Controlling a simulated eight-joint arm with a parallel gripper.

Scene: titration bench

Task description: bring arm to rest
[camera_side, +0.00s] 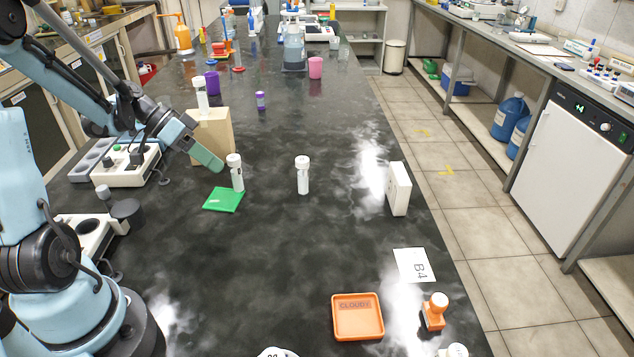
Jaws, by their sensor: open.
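My gripper (206,158) is over the left part of the dark bench, with its greenish fingers pointing down to the right. It is empty, and its tip is close to the left of a white-capped vial (236,175). The vial stands upright at the edge of a green square (220,203). A gap between fingertip and vial seems to show, but depth is hard to judge. A second white-capped vial (303,176) stands upright farther right. My arm reaches in from the left edge.
A cardboard box (214,135) with a white-capped vial (201,92) on or behind it stands behind my gripper. A white box (398,188), a B4 card (413,266), an orange tray (358,331) and an orange stamp (435,311) are at right.

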